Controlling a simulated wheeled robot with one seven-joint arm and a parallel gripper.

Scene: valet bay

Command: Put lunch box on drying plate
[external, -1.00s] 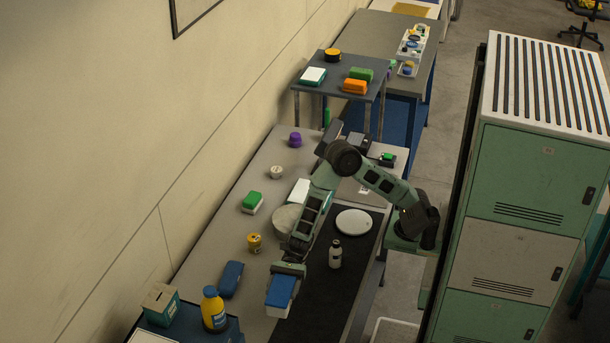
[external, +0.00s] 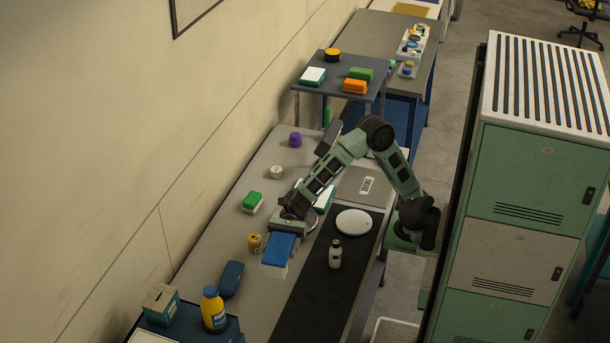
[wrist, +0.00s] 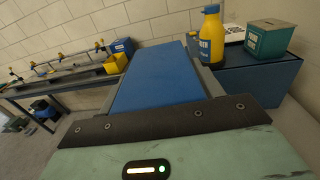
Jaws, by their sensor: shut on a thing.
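My gripper (external: 284,236) is shut on the lunch box (external: 278,249), which has a blue lid and a white body. The box is held over the grey bench, left of the black mat. In the wrist view the blue lid (wrist: 160,78) fills the middle, between the fingers. A pale round plate (external: 353,222) lies flat and empty on the black mat, right of my gripper. A greyish round plate (external: 309,222) is mostly hidden by my gripper and wrist. I cannot tell which plate is the drying plate.
A small bottle (external: 335,254) stands on the black mat (external: 322,295) below the pale plate. A yellow cup (external: 255,243) is close left of the held box. A dark blue case (external: 231,279) and a green-and-white box (external: 252,202) are further left.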

